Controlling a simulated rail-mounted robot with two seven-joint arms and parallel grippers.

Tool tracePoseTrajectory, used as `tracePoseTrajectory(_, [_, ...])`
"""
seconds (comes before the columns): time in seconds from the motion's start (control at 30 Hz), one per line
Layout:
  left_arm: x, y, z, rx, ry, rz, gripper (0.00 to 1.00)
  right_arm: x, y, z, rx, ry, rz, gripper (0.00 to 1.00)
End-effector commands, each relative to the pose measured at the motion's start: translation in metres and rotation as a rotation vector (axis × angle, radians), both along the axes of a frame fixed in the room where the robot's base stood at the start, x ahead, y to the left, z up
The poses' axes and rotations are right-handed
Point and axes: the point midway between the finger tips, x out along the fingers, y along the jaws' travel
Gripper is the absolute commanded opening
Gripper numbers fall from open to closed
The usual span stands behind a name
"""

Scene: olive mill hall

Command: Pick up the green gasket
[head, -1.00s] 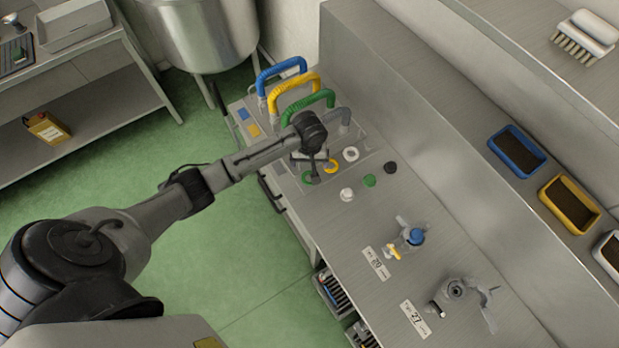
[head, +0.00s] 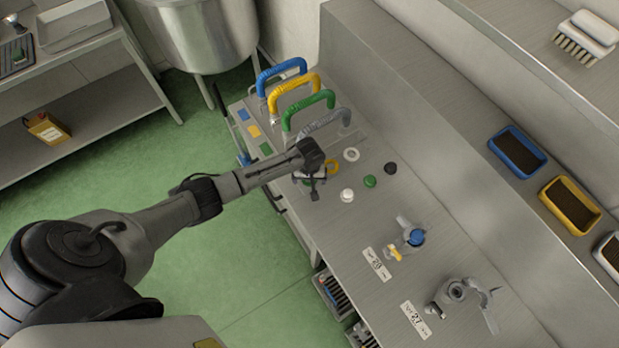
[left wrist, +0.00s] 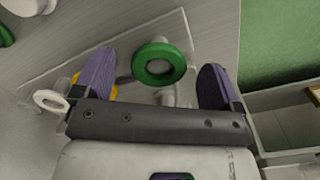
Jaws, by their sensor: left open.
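The green gasket (left wrist: 159,64) is a thick ring on the bench top. In the left wrist view it lies between the two fingers of my left gripper (left wrist: 157,62), with a visible gap on each side. The left gripper is open and empty. In the head view my left gripper (head: 313,186) is over the bench's left edge area and hides most of the green gasket. I cannot tell how high the fingers are above it. My right gripper is not in view.
A yellow ring (head: 332,167) and a white ring (head: 351,154) lie close by. White (head: 347,195), green (head: 370,181) and black (head: 390,168) caps stand to the right. Coloured hose handles (head: 308,97) rise behind. Valve fittings (head: 411,236) sit further along the bench.

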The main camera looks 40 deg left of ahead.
Motion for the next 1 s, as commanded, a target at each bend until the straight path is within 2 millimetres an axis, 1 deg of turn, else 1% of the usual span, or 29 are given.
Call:
tracePoseTrajectory(0.1, [0.0001,0.0001,-0.0041,0.000,0.000,0.000,0.90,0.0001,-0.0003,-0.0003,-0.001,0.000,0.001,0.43])
tracePoseTrajectory(0.3, [0.0001,0.0001,-0.0042,0.001,-0.001,0.000,0.90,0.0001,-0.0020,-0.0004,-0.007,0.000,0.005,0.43])
tracePoseTrajectory(0.37, [0.0001,0.0002,-0.0041,0.001,-0.001,0.000,0.85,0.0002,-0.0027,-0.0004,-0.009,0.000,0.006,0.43])
tracePoseTrajectory(0.87, [0.0001,0.0003,-0.0039,0.001,-0.001,0.000,0.38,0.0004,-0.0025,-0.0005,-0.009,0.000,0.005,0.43])
tracePoseTrajectory(1.0, [0.0001,0.0003,-0.0039,0.001,-0.001,0.000,0.37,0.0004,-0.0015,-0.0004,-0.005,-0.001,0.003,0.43])
